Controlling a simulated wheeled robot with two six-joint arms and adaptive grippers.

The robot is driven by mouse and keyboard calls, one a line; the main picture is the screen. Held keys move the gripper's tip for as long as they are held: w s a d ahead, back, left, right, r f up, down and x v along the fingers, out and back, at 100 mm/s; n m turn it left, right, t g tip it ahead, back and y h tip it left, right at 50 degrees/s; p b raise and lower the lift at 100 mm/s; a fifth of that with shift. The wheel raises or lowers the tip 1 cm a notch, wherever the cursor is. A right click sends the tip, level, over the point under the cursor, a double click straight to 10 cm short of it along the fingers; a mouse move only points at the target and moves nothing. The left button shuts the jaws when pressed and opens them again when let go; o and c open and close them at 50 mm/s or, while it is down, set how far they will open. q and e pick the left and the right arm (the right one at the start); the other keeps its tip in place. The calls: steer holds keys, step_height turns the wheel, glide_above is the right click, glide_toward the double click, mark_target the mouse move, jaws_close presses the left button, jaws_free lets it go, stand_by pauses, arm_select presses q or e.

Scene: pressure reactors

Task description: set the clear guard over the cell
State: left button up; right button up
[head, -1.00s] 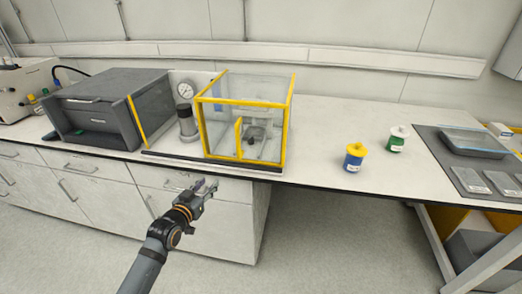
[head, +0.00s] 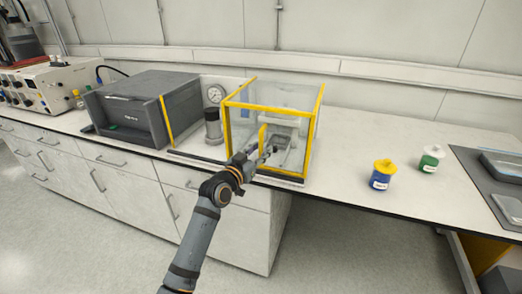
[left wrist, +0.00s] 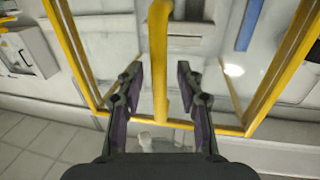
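The clear guard (head: 290,104) is a see-through box with yellow edges, standing on the bench at the right end of a low base. A yellow upright handle (head: 262,138) is on its front, and the handle also shows in the left wrist view (left wrist: 158,45). A dark cylinder (head: 212,128) with a round gauge (head: 215,94), apparently the cell, stands left of the guard, outside it. My left gripper (head: 260,155) is at the guard's front. In the left wrist view its fingers (left wrist: 159,78) are open on both sides of the handle, with gaps showing. My right gripper is not in view.
A dark grey box unit (head: 130,100) stands left of the cylinder. Blue (head: 381,178) and green (head: 430,160) small containers stand to the right, with a dark mat (head: 470,172) beyond. Bench between guard and blue container is clear.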

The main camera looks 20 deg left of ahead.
arm_select(q)
steer(key=shift+w+d, duration=0.1)
steer(key=shift+w, duration=0.2)
steer(key=shift+c, duration=0.2)
jaws_close()
